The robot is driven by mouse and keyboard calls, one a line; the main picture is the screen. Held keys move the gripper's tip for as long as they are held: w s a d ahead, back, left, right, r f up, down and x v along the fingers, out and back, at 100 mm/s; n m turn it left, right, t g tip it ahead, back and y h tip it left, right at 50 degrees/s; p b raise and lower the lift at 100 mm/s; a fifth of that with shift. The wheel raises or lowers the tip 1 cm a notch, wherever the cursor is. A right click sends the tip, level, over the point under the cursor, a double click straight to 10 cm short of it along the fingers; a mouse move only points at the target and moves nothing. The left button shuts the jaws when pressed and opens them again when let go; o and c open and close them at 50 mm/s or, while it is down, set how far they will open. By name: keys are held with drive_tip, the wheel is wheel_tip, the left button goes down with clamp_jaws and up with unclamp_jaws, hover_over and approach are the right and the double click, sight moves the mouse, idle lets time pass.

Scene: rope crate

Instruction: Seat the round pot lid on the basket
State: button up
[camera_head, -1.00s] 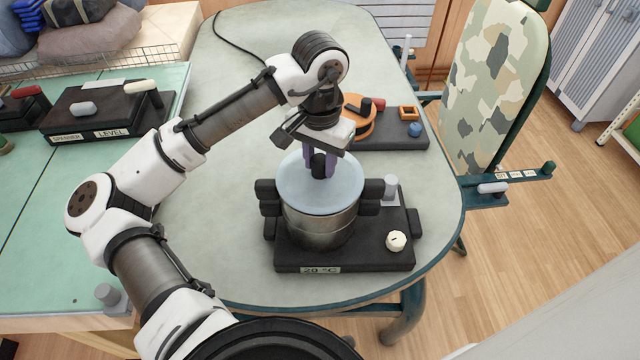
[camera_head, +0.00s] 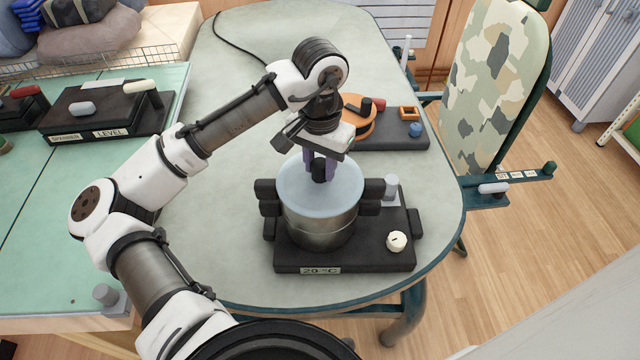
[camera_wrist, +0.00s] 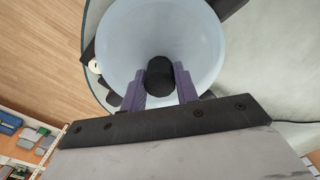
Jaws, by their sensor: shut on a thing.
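A round, pale blue translucent lid (camera_head: 320,195) with a black knob (camera_head: 319,172) is at the top of a metal pot (camera_head: 322,232) with black side handles. No basket shows under the lid; the vessel looks like a pot. My gripper (camera_head: 321,168) is above the lid, its purple fingers shut on the knob. In the wrist view, the fingers (camera_wrist: 160,92) flank the knob (camera_wrist: 160,74), and the lid (camera_wrist: 160,25) fills the upper middle. The lid looks about level and centred over the rim. I cannot tell whether it rests fully on the rim, as the lid hides it.
The pot stands on a black base (camera_head: 345,262) with a white dial (camera_head: 396,241) and a grey post (camera_head: 391,187). Behind it is a dark tray (camera_head: 395,140) with an orange reel (camera_head: 352,125). The table (camera_head: 225,235) is clear left of the base.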

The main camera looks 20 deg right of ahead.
sight(320, 163)
drive_tip(key=shift+f, duration=0.15)
drive_tip(key=o, duration=1.2)
wheel_tip(320, 163, up, 14)
drive_tip(key=shift+f+b, duration=0.1)
drive_tip(key=shift+b, duration=0.45)
